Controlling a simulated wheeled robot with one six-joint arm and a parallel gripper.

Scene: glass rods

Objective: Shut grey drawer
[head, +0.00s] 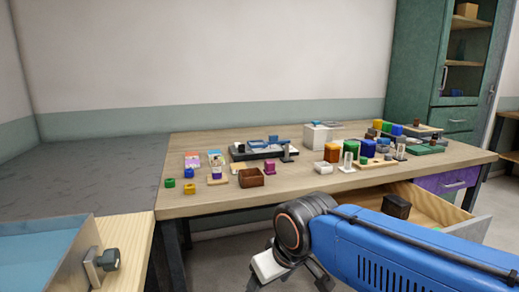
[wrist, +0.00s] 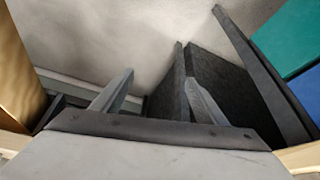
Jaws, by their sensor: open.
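The grey drawer (head: 476,228) stands pulled out from under the right part of the wooden table in the head view. Its pale wooden inside shows, with a dark box (head: 396,206) in it. My blue arm crosses in front and hides its lower part. My gripper (head: 290,282) is low in front of the table, left of the drawer, partly cut off by the bottom edge. In the wrist view my gripper (wrist: 157,95) has its two fingers spread apart with nothing between them. I cannot make out the drawer front for sure in the wrist view.
A purple drawer (head: 446,180) sits at the table's right end, by a green cabinet (head: 430,70). The wooden table (head: 225,205) carries many small coloured blocks and trays. A blue-topped bin (head: 40,260) stands at the lower left. Dark legs show in the wrist view.

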